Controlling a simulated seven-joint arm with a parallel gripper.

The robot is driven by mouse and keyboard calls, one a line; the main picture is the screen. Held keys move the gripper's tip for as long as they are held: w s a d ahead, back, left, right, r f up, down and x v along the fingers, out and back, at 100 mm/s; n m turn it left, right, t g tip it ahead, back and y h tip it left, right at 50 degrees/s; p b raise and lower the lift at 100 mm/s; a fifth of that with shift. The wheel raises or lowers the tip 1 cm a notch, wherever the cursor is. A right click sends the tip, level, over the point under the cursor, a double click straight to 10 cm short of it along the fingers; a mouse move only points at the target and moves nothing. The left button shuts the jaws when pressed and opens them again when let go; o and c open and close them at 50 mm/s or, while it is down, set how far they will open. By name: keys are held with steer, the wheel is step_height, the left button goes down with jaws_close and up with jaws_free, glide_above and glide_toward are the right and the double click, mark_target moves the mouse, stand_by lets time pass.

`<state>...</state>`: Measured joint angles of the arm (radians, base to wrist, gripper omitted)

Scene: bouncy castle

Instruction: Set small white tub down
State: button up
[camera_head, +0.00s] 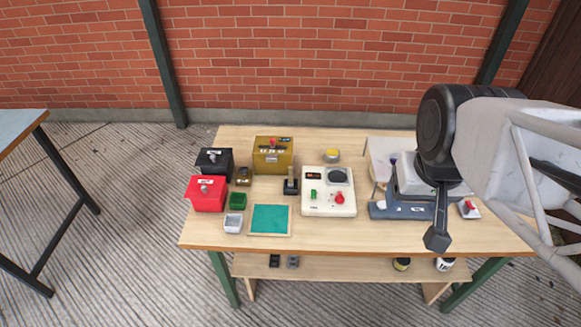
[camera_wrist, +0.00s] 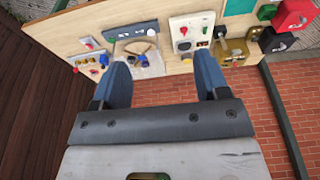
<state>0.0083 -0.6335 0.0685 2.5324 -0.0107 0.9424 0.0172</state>
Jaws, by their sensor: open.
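The small white tub (camera_head: 233,223) stands upright on the wooden table (camera_head: 270,243) near its front left, in the head view. It sits just in front of a small green tub (camera_head: 238,200) and left of a teal mat (camera_head: 270,219). Nothing of mine touches it. My gripper (camera_wrist: 163,80) is open in the wrist view, with two blue fingers wide apart and nothing between them. My arm is over the right part of the table, far from the tub. I cannot make out the white tub in the wrist view.
A red box (camera_head: 206,196), a black box (camera_head: 214,161) and an ochre box (camera_head: 272,158) stand at the left and back. A cream control panel (camera_head: 328,204) is mid-table. A blue-grey device (camera_head: 385,211) lies partly hidden under my arm. Bare wood shows along the front edge.

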steer(key=shift+w, duration=0.1)
steer(key=w+a+f+t+y, duration=0.25)
steer(key=w+a+f, duration=0.55)
steer(key=w+a, duration=0.4)
steer(key=w+a+f+t+y, duration=0.1)
steer(key=w+a+f+t, duration=0.2)
steer(key=w+a+f, duration=0.8)
steer(key=s+a+f+t, duration=0.1)
steer(key=a+f, duration=0.3)
steer(key=s+a+f+t+h, duration=0.1)
steer(key=s+a+f+t, duration=0.1)
steer(key=a+f, duration=0.3)
steer(key=s+a+f+t+h, duration=0.1)
steer(key=s+a+f+t, duration=0.1)
steer(key=a+f, duration=0.2)
steer(key=shift+a+f+m+t, duration=0.15)
steer(key=shift+a+m+t, duration=0.15)
steer(key=shift+a, duration=0.2)
steer(key=s+f, duration=0.1)
steer(key=s+a+f+t+h, duration=0.1)
steer(key=s+f, duration=0.1)
steer(key=s+f+t, duration=0.1)
steer(key=shift+s+a+f, duration=0.25)
steer(key=shift+f, duration=0.05)
steer(key=shift+s+f+n+t, duration=0.3)
steer(key=shift+s+n+t, duration=0.05)
steer(key=shift+s+n, duration=0.05)
steer(key=shift+w, duration=0.1)
